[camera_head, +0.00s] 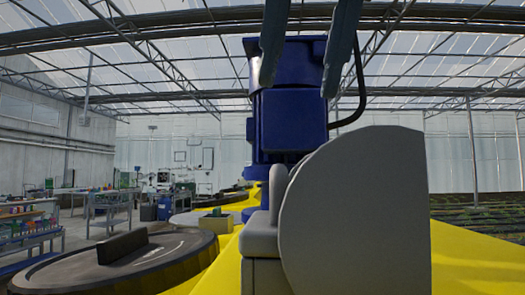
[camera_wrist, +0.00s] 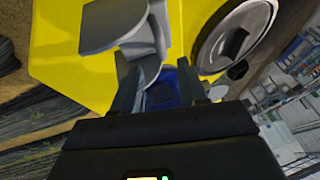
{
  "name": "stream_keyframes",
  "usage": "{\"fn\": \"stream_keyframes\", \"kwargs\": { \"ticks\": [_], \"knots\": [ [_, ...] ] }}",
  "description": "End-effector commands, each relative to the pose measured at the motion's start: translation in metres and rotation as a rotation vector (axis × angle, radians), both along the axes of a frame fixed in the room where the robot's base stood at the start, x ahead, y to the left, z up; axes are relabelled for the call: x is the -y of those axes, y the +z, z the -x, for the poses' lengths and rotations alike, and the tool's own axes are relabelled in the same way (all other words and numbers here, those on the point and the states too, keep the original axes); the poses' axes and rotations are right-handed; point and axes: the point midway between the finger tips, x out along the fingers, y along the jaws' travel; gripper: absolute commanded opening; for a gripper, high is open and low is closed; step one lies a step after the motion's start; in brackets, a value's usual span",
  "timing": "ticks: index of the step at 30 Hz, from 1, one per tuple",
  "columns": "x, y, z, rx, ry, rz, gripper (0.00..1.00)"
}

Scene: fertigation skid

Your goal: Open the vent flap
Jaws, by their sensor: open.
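A grey rounded plate (camera_head: 355,210), which looks like the vent flap, stands large and close in the head view, with grey hinge-like blocks (camera_head: 262,235) at its left side. In the wrist view the grey plate (camera_wrist: 112,22) is at the upper left over the yellow surface. My gripper (camera_head: 298,92) hangs from the top of the head view, its two fingers apart in front of a blue motor-like unit. In the wrist view my gripper (camera_wrist: 163,72) is open with nothing held; its left finger is close to the grey parts, and I cannot tell whether they touch.
The blue unit (camera_head: 290,125) rises behind the plate, with a black cable at its right. A round dark lid with a raised handle (camera_head: 125,245) lies at left on the yellow skid (camera_head: 460,255). Benches (camera_head: 108,205) stand farther back at left.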

Motion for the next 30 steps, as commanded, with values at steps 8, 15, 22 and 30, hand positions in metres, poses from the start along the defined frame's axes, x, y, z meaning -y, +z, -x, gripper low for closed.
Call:
{"fn": "stream_keyframes", "kwargs": {
  "ticks": [8,15,22,30],
  "knots": [
    [-0.004,-0.021,-0.010,0.006,0.000,0.010,0.42],
    [-0.009,-0.053,-0.023,0.006,-0.001,0.010,0.42],
    [-0.012,-0.068,-0.030,0.008,-0.001,0.008,0.42],
    [-0.013,-0.069,-0.030,0.008,-0.001,0.008,0.41]
  ]
}}
